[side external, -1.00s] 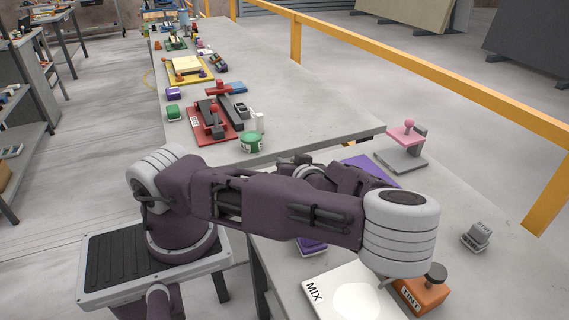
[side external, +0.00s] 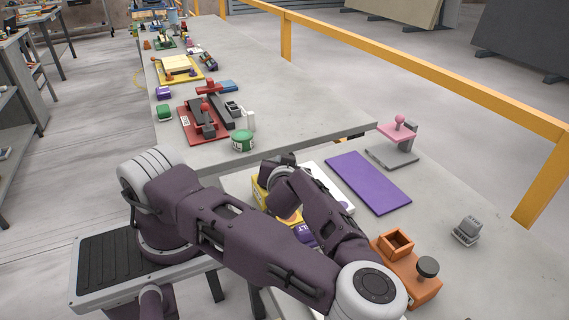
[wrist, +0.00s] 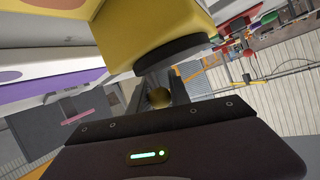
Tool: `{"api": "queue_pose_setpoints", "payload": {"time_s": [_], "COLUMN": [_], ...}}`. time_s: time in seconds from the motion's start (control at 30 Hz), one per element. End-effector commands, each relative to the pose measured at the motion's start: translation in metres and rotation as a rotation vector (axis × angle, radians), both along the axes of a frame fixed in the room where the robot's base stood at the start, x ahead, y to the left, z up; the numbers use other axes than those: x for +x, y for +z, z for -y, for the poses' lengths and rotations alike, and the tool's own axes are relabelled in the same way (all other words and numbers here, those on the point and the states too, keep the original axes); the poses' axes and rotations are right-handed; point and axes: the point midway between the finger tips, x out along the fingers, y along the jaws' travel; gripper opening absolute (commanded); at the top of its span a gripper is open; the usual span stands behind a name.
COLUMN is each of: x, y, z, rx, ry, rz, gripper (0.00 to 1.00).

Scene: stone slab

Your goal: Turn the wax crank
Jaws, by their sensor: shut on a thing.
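The wax crank's machine appears to be the yellow box (side external: 261,196), mostly hidden behind my arm in the side view. In the wrist view the yellow body (wrist: 160,28) fills the top, with a dark round disc (wrist: 185,52) on its near face. A small brass-coloured knob (wrist: 158,97), apparently the crank's handle, sits between my fingers. My gripper (wrist: 160,92) is shut on this knob. In the side view my wrist is beside the yellow box, and the fingers are hidden there.
A purple mat (side external: 368,182) and a pink-topped press (side external: 398,141) lie to the right. An orange box with a black knob (side external: 408,270) stands in front, near my elbow. A purple block (side external: 304,234) is close to my forearm. A green tub (side external: 242,141) stands on the slab behind.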

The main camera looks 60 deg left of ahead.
Motion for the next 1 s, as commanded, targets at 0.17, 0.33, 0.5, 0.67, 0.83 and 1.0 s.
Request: {"api": "queue_pose_setpoints", "payload": {"time_s": [0.17, 0.33, 0.5, 0.67, 0.83, 1.0], "x": [0.0, 0.0, 0.0, 0.001, -0.002, -0.008], "y": [-0.001, -0.001, 0.0, -0.001, -0.001, -0.001], "z": [0.0, 0.0, 0.0, -0.001, -0.006, -0.014], "rx": [-0.001, -0.001, -0.001, -0.006, -0.011, -0.011], "ry": [0.0, 0.0, 0.0, 0.032, 0.204, 0.44], "rz": [-0.002, -0.002, 0.0, 0.002, 0.004, 0.003], "gripper": [0.0, 0.45, 0.45, 0.45, 0.45, 0.45]}}
